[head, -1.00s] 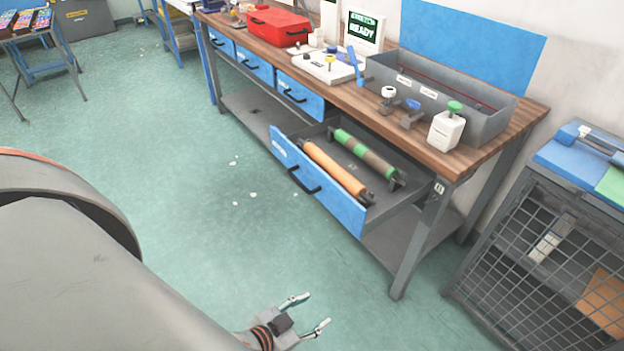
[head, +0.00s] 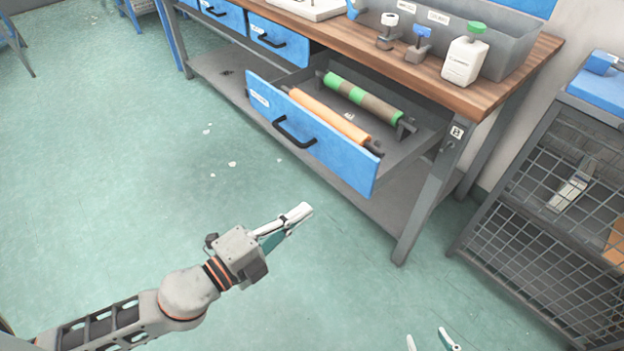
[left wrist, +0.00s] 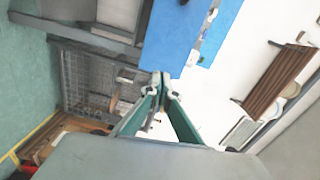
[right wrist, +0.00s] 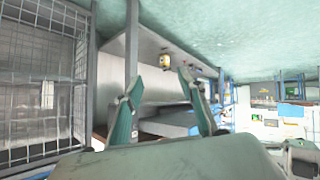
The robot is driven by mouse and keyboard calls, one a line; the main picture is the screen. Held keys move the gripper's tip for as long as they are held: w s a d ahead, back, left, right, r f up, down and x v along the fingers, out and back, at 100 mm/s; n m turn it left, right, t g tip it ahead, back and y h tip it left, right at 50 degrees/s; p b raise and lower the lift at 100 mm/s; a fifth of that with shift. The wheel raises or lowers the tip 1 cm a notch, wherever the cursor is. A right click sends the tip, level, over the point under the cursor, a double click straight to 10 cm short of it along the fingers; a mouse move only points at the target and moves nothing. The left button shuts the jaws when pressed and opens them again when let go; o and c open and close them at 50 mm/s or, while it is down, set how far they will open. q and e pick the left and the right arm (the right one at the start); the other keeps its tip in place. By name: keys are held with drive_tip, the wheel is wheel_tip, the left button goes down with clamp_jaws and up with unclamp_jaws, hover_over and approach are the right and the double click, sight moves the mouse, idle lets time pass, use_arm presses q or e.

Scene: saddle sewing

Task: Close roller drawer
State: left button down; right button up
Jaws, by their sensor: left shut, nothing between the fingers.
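The roller drawer (head: 345,158) stands pulled out from under the workbench, its blue front facing me with a black handle (head: 293,131). An orange roller (head: 330,114) and a green and brown roller (head: 363,97) lie inside it. My left gripper (head: 300,212) is shut and empty, in front of and below the drawer front, apart from it. Its closed fingertips also show in the left wrist view (left wrist: 161,86). My right gripper (head: 430,341) shows only its fingertips at the bottom edge. In the right wrist view (right wrist: 155,82) its fingers are spread and empty.
The wooden bench top (head: 515,62) holds a white bottle with a green cap (head: 465,58) and a grey bin. A bench leg (head: 428,190) stands right of the drawer. A mesh cage (head: 535,220) is further right.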

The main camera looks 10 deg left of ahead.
use_arm(q)
drive_tip(key=m, duration=0.1)
drive_tip(key=p, duration=0.1)
approach(355, 173)
drive_tip(key=x, duration=0.5)
drive_tip(key=shift+w+d, duration=0.25)
drive_tip(key=shift+w, duration=0.1)
drive_tip(key=shift+w+d+f, duration=0.1)
drive_tip(key=shift+w+d, duration=0.2)
drive_tip(key=shift+w, duration=0.05)
use_arm(e)
drive_tip(key=shift+s+a+f, duration=0.1)
drive_tip(key=shift+a+f, duration=0.1)
drive_tip(key=shift+f, duration=0.15)
drive_tip(key=shift+a+r, duration=0.1)
